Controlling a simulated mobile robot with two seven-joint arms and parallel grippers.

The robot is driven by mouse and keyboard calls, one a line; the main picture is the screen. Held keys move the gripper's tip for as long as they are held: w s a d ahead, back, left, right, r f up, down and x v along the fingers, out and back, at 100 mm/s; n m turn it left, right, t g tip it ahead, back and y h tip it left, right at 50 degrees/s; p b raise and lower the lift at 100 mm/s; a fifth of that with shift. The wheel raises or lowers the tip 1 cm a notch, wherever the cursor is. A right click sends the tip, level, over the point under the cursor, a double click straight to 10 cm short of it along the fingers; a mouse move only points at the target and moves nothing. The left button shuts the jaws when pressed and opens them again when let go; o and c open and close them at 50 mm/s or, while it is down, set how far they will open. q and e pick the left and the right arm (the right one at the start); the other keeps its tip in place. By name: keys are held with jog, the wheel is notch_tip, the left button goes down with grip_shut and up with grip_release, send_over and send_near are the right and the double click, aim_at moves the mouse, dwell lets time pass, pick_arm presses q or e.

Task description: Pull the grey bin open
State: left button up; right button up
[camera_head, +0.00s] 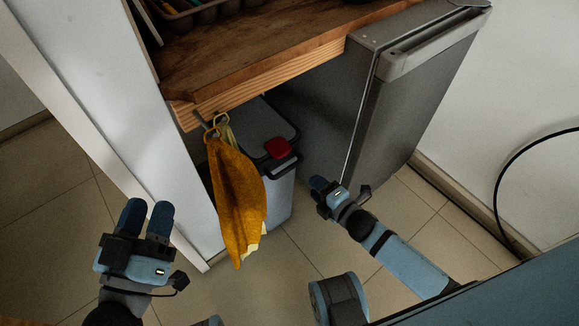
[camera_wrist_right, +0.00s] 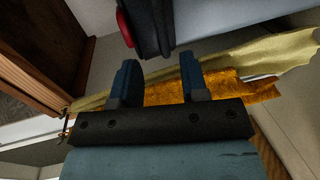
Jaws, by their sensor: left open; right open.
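The grey bin (camera_head: 281,198) stands on the floor under the wooden shelf, with a dark-framed lid (camera_head: 256,124) that looks closed. A red tab (camera_head: 278,148) and a dark handle sit at its front edge. An orange-yellow cloth (camera_head: 238,195) hangs from a hook and hides the bin's left part. My right gripper (camera_head: 319,184) is open and empty, just right of the bin. In the right wrist view, its fingers (camera_wrist_right: 158,62) are apart, with the bin's edge (camera_wrist_right: 150,22) beyond them. My left gripper (camera_head: 147,206) is open and empty, left of the cloth, before the white panel.
The wooden shelf (camera_head: 250,55) overhangs the bin, with a dark tray (camera_head: 195,15) on it. A grey fridge-like cabinet (camera_head: 405,100) stands close on the right. A white panel (camera_head: 120,110) bounds the left. Tiled floor (camera_head: 300,250) is clear in front.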

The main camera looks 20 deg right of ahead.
aim_at(292, 165)
pick_arm(q)
jog(key=shift+w+d+f+g+b, duration=0.15)
jog(key=shift+f+g+b, duration=0.2)
jog(key=shift+f+b, duration=0.55)
jog(key=shift+w+d+f+g+b, duration=0.15)
jog(key=shift+f+g+b, duration=0.2)
jog(key=shift+f+b, duration=0.45)
pick_arm(e)
jog(key=shift+x, duration=5.75)
pick_arm(q)
jog(key=shift+s+f, duration=0.1)
jog(key=shift+f, duration=0.05)
pick_arm(e)
jog(key=shift+c, duration=0.5)
grip_shut()
